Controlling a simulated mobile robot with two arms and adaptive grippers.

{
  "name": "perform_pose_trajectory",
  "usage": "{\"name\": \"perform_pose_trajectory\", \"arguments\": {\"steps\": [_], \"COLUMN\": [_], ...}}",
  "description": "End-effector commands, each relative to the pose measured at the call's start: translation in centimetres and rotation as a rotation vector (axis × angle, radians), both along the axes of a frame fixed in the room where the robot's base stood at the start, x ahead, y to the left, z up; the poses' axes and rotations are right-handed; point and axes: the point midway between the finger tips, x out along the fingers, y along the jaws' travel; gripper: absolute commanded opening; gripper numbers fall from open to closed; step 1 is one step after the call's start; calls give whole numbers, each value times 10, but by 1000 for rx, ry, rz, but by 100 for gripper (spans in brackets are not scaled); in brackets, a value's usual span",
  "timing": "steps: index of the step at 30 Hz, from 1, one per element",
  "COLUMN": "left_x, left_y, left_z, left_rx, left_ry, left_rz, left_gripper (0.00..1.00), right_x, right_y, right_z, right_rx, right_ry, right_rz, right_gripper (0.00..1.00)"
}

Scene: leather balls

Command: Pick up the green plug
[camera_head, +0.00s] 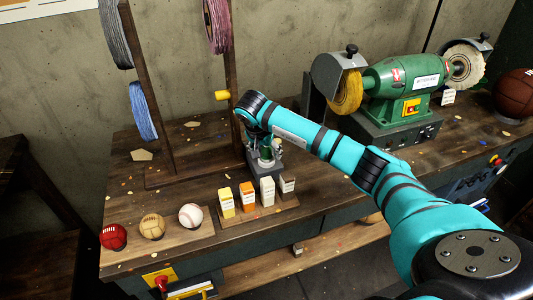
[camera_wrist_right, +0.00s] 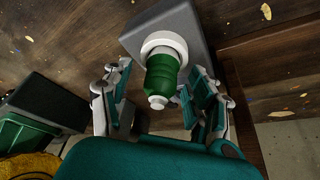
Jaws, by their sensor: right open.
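The green plug (camera_wrist_right: 162,76) stands in a white ring on top of a grey block (camera_wrist_right: 195,25) in the right wrist view. My right gripper (camera_wrist_right: 158,84) is open, with its fingers on either side of the plug. I see gaps between the fingers and the plug; no grip shows. In the head view my right gripper (camera_head: 264,153) is over the grey block at the back of the workbench, and it hides much of the plug. My left gripper is not in view.
Small upright boxes, including an orange one (camera_head: 247,197), stand just in front of the block. A wooden rack post (camera_head: 233,75) is close behind. A green grinder (camera_head: 405,78) stands right. Three balls, one white (camera_head: 190,216), lie front left.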

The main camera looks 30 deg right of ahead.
Motion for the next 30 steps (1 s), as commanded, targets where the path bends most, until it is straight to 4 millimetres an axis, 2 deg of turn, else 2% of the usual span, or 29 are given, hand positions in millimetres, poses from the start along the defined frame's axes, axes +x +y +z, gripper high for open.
{"name": "perform_pose_trajectory", "arguments": {"steps": [5, 15, 18, 25, 30], "left_x": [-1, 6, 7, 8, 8], "left_y": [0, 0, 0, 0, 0], "left_z": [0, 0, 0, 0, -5], "left_rx": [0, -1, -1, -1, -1], "left_ry": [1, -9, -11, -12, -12], "left_rz": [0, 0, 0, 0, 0], "left_gripper": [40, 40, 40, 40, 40], "right_x": [0, 0, 0, 1, 2], "right_y": [0, 0, 0, 0, 0], "right_z": [0, 0, 0, 3, 25], "right_rx": [0, 0, 0, 0, -1], "right_ry": [-1, -1, -1, -2, -6], "right_rz": [0, 0, 0, 1, 1], "right_gripper": [59, 16, 6, 6, 6]}}
